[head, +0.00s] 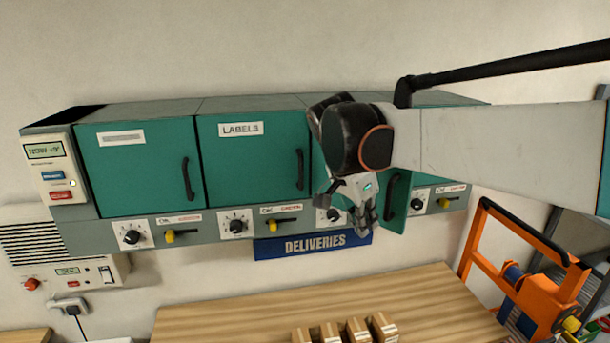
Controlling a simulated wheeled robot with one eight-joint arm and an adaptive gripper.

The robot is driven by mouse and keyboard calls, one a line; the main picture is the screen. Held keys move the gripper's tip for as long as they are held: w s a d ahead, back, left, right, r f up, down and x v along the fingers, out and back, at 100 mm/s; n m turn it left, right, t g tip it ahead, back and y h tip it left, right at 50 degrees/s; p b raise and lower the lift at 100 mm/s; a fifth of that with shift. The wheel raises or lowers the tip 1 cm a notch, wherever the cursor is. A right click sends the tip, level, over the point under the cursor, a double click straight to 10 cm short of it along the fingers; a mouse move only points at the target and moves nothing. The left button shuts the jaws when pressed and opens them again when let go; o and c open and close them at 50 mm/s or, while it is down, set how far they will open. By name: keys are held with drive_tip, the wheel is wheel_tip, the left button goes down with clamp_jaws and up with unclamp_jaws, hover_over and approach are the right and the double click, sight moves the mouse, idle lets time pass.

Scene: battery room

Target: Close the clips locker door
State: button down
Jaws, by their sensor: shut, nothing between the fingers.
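A row of teal locker doors hangs on the wall. The third door (396,222) is mostly behind my arm; its lower part hangs below the line of the others, so it looks ajar. Its black handle (392,194) shows just right of my gripper. Any label on it is hidden, so I cannot read whether it says clips. My gripper (363,230) points down in front of this door, shut and empty. I cannot tell whether it touches the door.
The labels door (250,160) and the far-left door (140,165) look shut. Knobs and yellow switches line the strip below, above a blue deliveries sign (312,244). A wooden table (230,312) with several small wooden blocks (346,330) stands below. An orange frame (530,265) stands at right.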

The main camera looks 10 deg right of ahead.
sight(393, 219)
drive_tip(key=w+d+n+t+y+b, duration=0.1)
drive_tip(key=w+d+n, duration=0.15)
drive_tip(key=d, duration=0.45)
drive_tip(key=w+d+n+t+b, duration=0.1)
drive_tip(key=w+d+n, duration=0.1)
drive_tip(key=d+n, duration=0.35)
drive_tip(key=w+d+n+y, duration=0.1)
drive_tip(key=w+d+n, duration=0.1)
drive_tip(key=w+d, duration=0.3)
drive_tip(key=w+d+n+t+y, duration=0.1)
drive_tip(key=w+d+n, duration=0.2)
drive_tip(key=w, duration=0.6)
drive_tip(key=shift+w+d+y+b, duration=0.3)
drive_tip(key=shift+w+d+y, duration=0.1)
drive_tip(key=shift+d, duration=0.6)
drive_tip(key=shift+s, duration=0.1)
